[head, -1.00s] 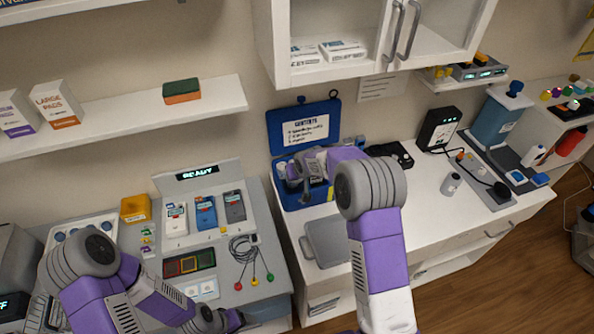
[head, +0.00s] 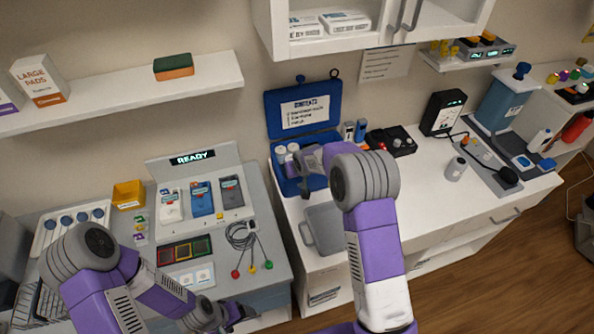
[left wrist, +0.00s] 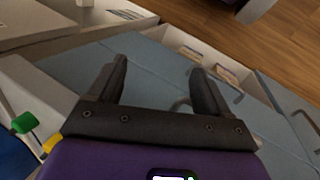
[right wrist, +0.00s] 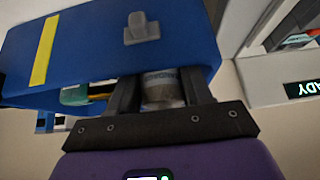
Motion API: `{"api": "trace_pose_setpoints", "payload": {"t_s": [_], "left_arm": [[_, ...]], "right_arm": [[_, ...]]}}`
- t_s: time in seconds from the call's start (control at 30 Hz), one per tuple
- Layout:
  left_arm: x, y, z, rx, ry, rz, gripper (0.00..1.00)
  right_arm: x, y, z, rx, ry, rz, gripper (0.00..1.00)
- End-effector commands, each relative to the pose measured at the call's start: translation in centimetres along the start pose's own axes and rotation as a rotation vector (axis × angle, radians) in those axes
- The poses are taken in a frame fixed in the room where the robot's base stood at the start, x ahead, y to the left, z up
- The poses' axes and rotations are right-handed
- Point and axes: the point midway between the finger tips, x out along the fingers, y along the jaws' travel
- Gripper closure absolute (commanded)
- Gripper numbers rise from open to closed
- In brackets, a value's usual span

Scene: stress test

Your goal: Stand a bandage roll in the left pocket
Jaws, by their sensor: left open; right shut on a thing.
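The blue kit box (head: 287,186) stands on the white counter with its lid (head: 303,105) open against the wall. Pale round rolls (head: 281,152) show in its back left part. My right gripper (head: 306,162) is at the box's right part, largely hidden by its own arm. In the right wrist view, my right gripper (right wrist: 162,95) is shut on a pale bandage roll (right wrist: 162,86), close to the blue box wall (right wrist: 100,40). The pocket edges are too small to tell. My left gripper (left wrist: 158,85) is open and empty, low over the grey bench front, away from the kit.
A grey tray or lid (head: 323,230) lies in front of the kit. Small bottles (head: 354,130) and a black device (head: 391,141) stand right of it. The grey test bench (head: 215,262) with cables is at left. The wall cabinet (head: 372,22) hangs above.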

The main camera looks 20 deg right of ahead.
Motion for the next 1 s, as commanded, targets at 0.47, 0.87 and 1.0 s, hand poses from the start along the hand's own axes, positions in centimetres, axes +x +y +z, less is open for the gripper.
{"api": "trace_pose_setpoints", "payload": {"t_s": [0.47,0.87,1.0], "left_arm": [[0.05,-0.01,-0.01,0.000,0.000,0.000,0.21],[0.05,-0.02,-0.01,0.000,0.000,0.000,0.21],[0.06,-0.02,-0.01,0.000,0.000,0.000,0.21]], "right_arm": [[0.03,0.00,0.00,0.000,0.001,0.000,0.80],[0.05,-0.08,0.02,0.000,0.000,-0.001,0.21],[-0.46,-0.12,-0.07,-0.001,0.002,-0.002,0.21]]}}
